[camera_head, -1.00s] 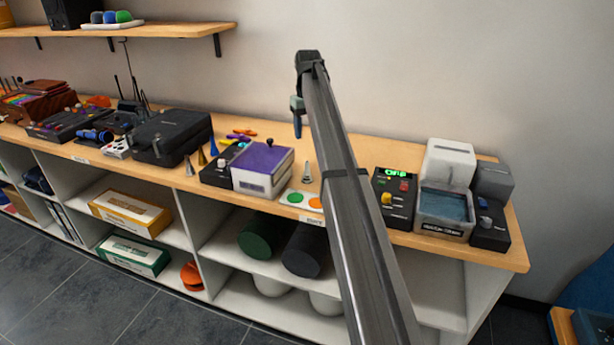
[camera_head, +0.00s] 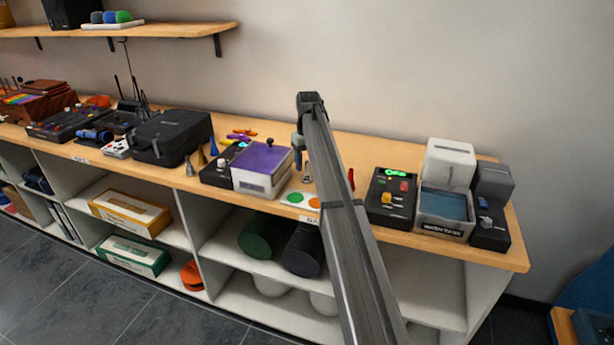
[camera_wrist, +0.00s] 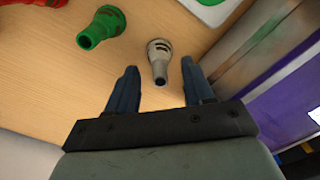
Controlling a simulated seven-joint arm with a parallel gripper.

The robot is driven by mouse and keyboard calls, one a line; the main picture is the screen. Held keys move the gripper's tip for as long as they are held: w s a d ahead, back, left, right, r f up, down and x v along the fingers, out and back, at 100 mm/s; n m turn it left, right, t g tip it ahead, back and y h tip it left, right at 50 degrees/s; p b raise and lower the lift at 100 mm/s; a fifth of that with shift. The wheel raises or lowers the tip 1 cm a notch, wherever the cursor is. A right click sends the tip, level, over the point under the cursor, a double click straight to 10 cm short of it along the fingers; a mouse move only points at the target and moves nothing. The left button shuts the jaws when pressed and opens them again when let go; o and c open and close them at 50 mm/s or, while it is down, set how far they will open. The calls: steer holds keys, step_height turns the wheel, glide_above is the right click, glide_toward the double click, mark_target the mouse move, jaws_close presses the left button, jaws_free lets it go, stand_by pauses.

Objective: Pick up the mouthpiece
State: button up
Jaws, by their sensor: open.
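A silver-grey mouthpiece (camera_wrist: 158,60) stands on the wooden top in the wrist view, ahead of and between my two fingertips. In the head view the mouthpiece (camera_head: 307,175) shows partly beside my arm, right of the purple-topped box. My gripper (camera_wrist: 159,68) is open, with one dark blue finger on each side of the mouthpiece's line and nothing held. I cannot tell how far above the wood the fingertips are. In the head view my gripper (camera_head: 298,155) hangs over the bench near the mouthpiece, and my arm hides part of that area.
A green mouthpiece (camera_wrist: 102,27) lies left of the silver one, and a red piece (camera_wrist: 40,2) shows at the upper left edge. The purple-topped box (camera_head: 263,165) stands close on the gripper's right in the wrist view. A white card with coloured dots (camera_head: 299,198) lies nearby.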

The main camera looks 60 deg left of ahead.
steer(key=shift+f, duration=0.6)
jaws_close()
